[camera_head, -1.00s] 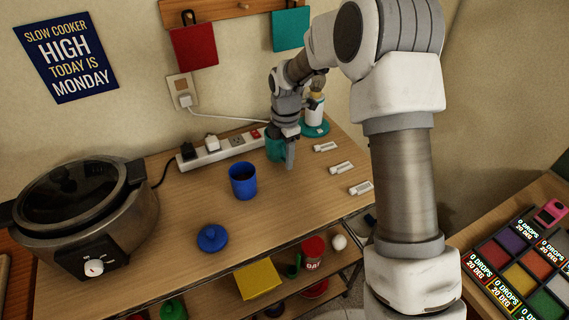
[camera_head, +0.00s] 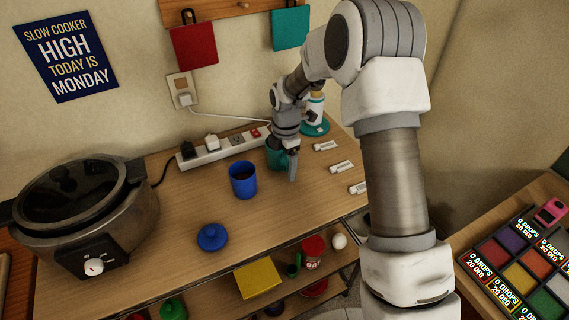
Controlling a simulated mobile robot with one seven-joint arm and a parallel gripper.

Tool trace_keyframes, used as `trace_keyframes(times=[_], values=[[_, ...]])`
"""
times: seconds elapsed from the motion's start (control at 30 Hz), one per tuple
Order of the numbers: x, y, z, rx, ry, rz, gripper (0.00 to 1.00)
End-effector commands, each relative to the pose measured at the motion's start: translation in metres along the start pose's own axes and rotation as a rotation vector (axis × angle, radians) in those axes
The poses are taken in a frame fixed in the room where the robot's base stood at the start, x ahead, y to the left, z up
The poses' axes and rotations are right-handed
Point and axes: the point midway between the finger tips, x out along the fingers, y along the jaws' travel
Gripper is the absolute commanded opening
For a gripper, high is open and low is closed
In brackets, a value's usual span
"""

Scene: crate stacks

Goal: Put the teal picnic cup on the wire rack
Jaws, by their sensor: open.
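The teal picnic cup (camera_head: 275,155) stands on the wooden table behind the blue cup, partly hidden by my gripper. My gripper (camera_head: 287,165) is open and points down at the teal cup, with one finger showing in front of the cup's right side. I cannot tell whether the fingers touch the cup. No wire rack can be made out for certain in this view.
A blue cup (camera_head: 243,180) and a blue lid (camera_head: 212,237) stand near. A power strip (camera_head: 222,147) lies behind. A slow cooker (camera_head: 78,212) is at the left. A white bottle (camera_head: 315,108) stands on a teal disc. Small white labels lie at right.

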Motion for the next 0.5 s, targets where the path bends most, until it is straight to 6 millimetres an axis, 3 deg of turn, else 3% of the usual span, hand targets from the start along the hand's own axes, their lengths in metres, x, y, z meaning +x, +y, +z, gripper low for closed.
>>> trace_keyframes(times=[0.23,0.5], values=[[-0.011,0.001,0.0,0.0,-0.001,0.003,0.84],[-0.067,0.001,0.001,0.001,-0.002,0.006,0.84]])
